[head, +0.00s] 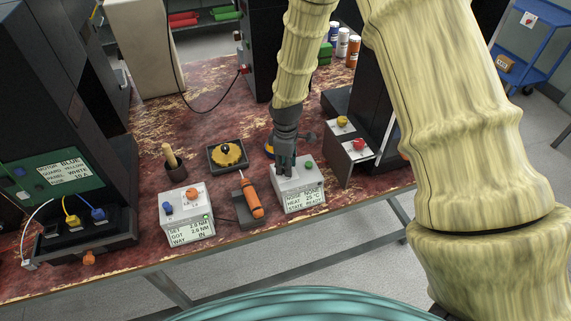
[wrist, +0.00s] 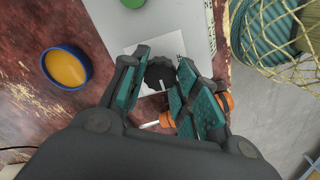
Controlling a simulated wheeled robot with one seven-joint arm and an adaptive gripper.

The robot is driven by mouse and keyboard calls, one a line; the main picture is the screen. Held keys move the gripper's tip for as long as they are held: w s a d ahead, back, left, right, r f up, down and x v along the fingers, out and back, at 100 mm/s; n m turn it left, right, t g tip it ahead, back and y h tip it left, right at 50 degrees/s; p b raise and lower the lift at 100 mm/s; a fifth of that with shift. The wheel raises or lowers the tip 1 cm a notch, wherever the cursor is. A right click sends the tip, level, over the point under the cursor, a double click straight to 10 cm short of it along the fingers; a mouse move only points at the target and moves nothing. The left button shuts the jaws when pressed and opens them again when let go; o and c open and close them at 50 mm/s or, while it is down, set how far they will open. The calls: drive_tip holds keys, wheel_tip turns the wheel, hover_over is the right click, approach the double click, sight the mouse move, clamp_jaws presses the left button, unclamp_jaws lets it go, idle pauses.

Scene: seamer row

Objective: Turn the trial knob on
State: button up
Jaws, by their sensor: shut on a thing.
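The black round knob (wrist: 157,73) sits on a white plate on top of a pale box (head: 300,190), with a white pointer line on it. The box's screen reads NOISE NONE, HEAT 25 °C and STATE READY. My gripper (head: 286,170) comes down on the box from above and hides the knob in the head view. In the wrist view my gripper (wrist: 162,60) has its fingers on both sides of the knob, shut on it. The plate's lettering is mostly covered. A green button (head: 309,164) is on the same box, right of my gripper.
An orange screwdriver (head: 251,199) lies left of the box. Further left is a pale box (head: 189,215) with blue and orange knobs. A blue-rimmed orange cup (wrist: 66,68) stands close behind my gripper. A box with red and yellow buttons (head: 349,150) stands at the right.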

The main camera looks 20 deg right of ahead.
drive_tip(key=o, duration=1)
drive_tip(key=shift+w+r, duration=0.15)
drive_tip(key=shift+r, duration=0.25)
drive_tip(key=shift+o, duration=0.2)
drive_tip(key=shift+w+d+r, duration=0.1)
drive_tip(key=shift+w+r, duration=0.15)
drive_tip(key=shift+r, duration=0.25)
drive_tip(key=shift+w+d+r, duration=0.1)
drive_tip(key=shift+w+r, duration=0.15)
drive_tip(key=shift+r, duration=0.25)
wheel_tip(320, 180, up, 9)
drive_tip(key=s, duration=0.1)
drive_tip(key=shift+a, duration=0.15)
drive_tip(key=shift+s+r, duration=0.15)
drive_tip(key=shift+s, duration=0.05)
